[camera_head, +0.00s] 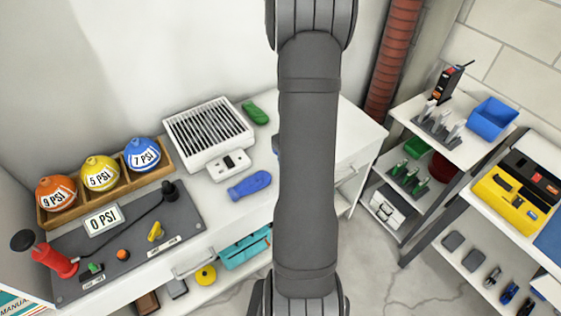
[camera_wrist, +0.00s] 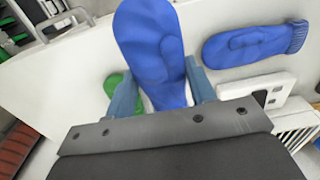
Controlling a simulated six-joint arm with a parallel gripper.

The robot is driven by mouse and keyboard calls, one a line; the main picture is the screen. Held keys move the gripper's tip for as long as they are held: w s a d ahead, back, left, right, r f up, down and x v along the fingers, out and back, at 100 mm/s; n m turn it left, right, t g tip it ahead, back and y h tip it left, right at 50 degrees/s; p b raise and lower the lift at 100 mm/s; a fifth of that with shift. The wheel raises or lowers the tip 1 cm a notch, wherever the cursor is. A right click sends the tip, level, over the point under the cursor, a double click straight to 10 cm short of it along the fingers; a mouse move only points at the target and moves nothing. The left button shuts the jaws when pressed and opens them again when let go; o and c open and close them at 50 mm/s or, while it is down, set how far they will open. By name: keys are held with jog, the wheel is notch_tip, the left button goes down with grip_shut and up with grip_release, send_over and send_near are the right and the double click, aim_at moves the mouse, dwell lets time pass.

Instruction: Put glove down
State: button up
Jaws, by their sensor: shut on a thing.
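My gripper (camera_wrist: 162,86) is shut on a blue glove (camera_wrist: 152,35), with one finger on each side of it. The held glove points away from the wrist, over the white tabletop; I cannot tell whether it touches the surface. A second blue glove (camera_wrist: 257,43) lies flat on the tabletop to its right in the wrist view. In the head view a blue glove (camera_head: 250,185) lies near the table's front edge. There my arm hides the gripper, and only a sliver of blue shows at the arm's left edge.
A green object (camera_wrist: 116,86) lies beside the left finger; it also shows in the head view (camera_head: 255,113). A white vented box (camera_head: 210,130) and a small white panel (camera_head: 229,165) stand left of the arm. White tabletop (camera_head: 345,125) right of the arm is clear.

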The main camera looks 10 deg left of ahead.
jog(key=a+f, duration=0.1)
jog(key=w+a+f, duration=0.1)
jog(key=a, duration=0.1)
jog(key=shift+a, duration=0.1)
jog(key=shift+f, duration=2)
jog(key=shift+f, duration=0.15)
jog(key=o, duration=0.7)
notch_tip(320, 180, up, 12)
jog(key=shift+r, duration=0.15)
